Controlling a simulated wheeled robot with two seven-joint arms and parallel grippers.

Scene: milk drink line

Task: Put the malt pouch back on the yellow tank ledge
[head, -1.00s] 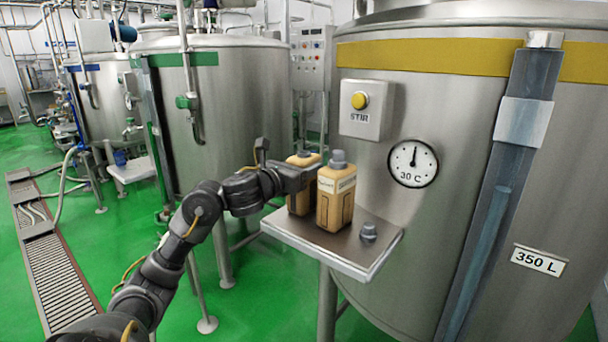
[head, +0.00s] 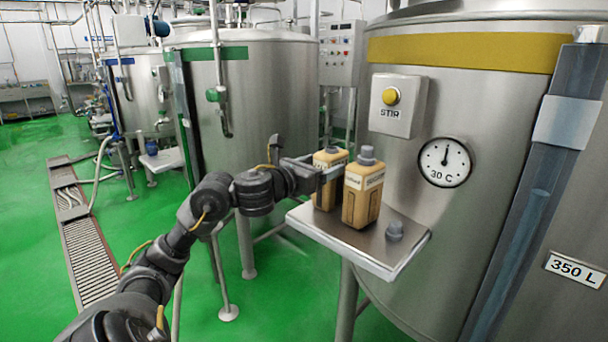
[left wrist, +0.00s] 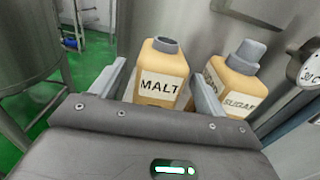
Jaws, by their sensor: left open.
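The malt pouch (head: 331,158), tan with a grey neck, stands upright on the ledge (head: 388,265) of the yellow-banded tank (head: 468,50). In the left wrist view its MALT label (left wrist: 160,86) faces me. My left gripper (head: 325,172) is open at the pouch's left side in the head view. In the left wrist view the malt pouch stands between the two spread fingers (left wrist: 163,92), with a gap visible on each side. Whether a finger touches it lower down is hidden. My right gripper is not in view.
A capped sugar pouch (head: 362,195) stands close beside the malt pouch, at the right finger in the left wrist view (left wrist: 236,82). A loose grey cap (head: 395,231) sits on the ledge's front right. A STIR button box (head: 398,105) and dial (head: 445,162) are on the tank.

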